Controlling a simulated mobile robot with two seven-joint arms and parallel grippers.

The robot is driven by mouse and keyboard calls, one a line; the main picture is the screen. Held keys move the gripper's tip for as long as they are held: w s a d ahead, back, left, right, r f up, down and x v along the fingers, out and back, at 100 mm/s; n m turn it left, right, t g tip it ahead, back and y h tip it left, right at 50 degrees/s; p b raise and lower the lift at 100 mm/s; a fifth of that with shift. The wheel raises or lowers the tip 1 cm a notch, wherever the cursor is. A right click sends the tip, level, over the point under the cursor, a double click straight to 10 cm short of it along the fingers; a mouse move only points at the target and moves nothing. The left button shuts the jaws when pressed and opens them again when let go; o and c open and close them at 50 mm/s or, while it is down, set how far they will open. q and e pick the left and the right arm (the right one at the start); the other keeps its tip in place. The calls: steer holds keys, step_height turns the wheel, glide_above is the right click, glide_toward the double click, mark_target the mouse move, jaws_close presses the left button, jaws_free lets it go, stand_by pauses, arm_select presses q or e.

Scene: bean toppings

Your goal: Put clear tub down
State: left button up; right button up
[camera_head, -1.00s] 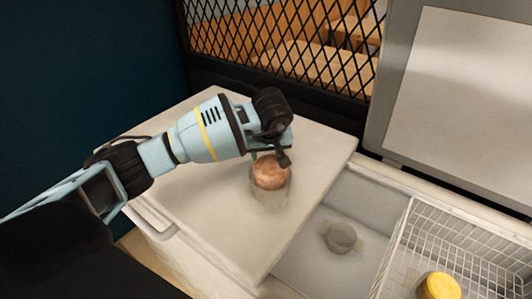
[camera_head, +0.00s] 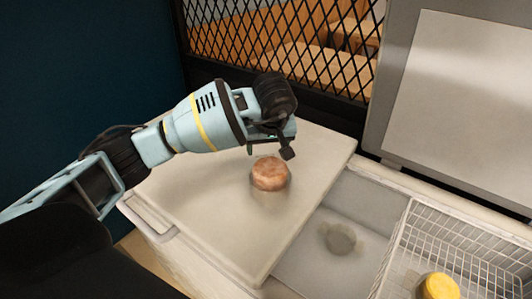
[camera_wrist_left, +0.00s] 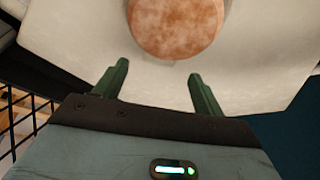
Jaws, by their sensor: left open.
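The clear tub (camera_head: 270,175) stands on the pale board, with brown-pink contents filling its round top. It also shows in the left wrist view (camera_wrist_left: 175,25), cut off by the top edge, beyond the fingertips. My left gripper (camera_wrist_left: 158,70) is open, its two green fingers apart with nothing between them. In the head view the left gripper (camera_head: 268,148) is just behind and above the tub, apart from it. My right gripper is in neither view.
The pale board (camera_head: 225,225) has free room around the tub. To its right is a recessed bay with a round grey thing (camera_head: 340,238). A white wire basket (camera_head: 480,245) holds a yellow-lidded container (camera_head: 439,287). A black mesh screen (camera_head: 290,45) stands behind.

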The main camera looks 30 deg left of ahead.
arm_select(q)
steer(key=v, duration=0.6)
steer(key=shift+s+d+r, duration=0.1)
steer(key=shift+s+r, duration=0.05)
steer(key=shift+r, duration=0.15)
